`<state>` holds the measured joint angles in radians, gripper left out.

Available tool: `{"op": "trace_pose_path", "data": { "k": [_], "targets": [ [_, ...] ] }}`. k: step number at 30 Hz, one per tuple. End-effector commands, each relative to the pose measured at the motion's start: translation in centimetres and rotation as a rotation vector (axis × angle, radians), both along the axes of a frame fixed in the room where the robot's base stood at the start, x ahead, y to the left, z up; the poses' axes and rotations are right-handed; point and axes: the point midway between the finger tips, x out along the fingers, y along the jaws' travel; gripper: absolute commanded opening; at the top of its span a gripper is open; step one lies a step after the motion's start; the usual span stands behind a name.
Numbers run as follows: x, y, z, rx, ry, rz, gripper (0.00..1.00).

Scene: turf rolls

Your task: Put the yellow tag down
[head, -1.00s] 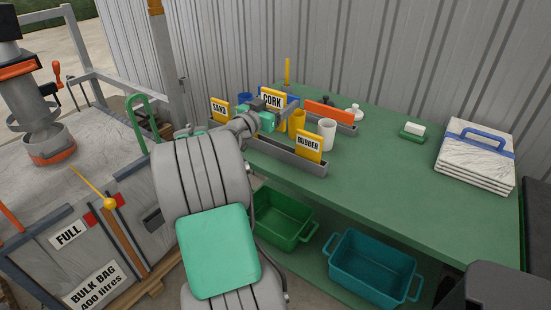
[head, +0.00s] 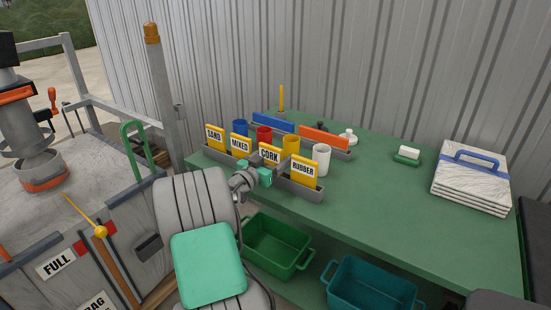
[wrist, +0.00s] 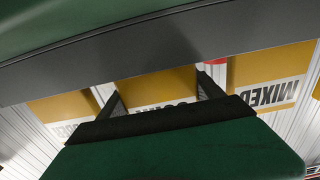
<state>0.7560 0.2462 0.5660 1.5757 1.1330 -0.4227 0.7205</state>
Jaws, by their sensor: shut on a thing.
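The yellow CORK tag (head: 269,154) stands roughly upright in a row of yellow tags at the grey tray (head: 307,190). It is between the MIXED tag (head: 241,147) and the RUBBER tag (head: 304,171). My gripper (head: 262,174) is at its front lower part, shut on it. In the wrist view, my gripper's dark fingers (wrist: 160,95) lie at both sides of the CORK tag (wrist: 155,88), its lettering partly covered. The tag's lower edge is hidden, so I cannot tell whether it touches the tray floor.
The SAND tag (head: 215,137) stands at the row's left end. Blue (head: 240,128), red (head: 264,133), yellow (head: 291,145) and white cups (head: 321,158) stand close behind. Green (head: 278,246) and teal crates (head: 370,287) are below.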

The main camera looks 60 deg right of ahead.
Motion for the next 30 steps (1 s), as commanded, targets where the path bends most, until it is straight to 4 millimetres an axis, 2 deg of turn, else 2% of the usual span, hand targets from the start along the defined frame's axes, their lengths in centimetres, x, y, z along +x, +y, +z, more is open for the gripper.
{"op": "trace_pose_path", "data": {
  "k": [10, 11, 18, 30],
  "targets": [
    [0.01, 0.0, -0.29, -0.002, -0.001, 0.0, 0.35],
    [0.01, 0.0, -0.19, -0.002, -0.001, 0.0, 0.77],
    [0.01, 0.0, -0.14, -0.001, -0.001, 0.0, 0.97],
    [0.0, 0.01, 0.44, 0.0, 0.002, -0.001, 0.98]
  ]
}}
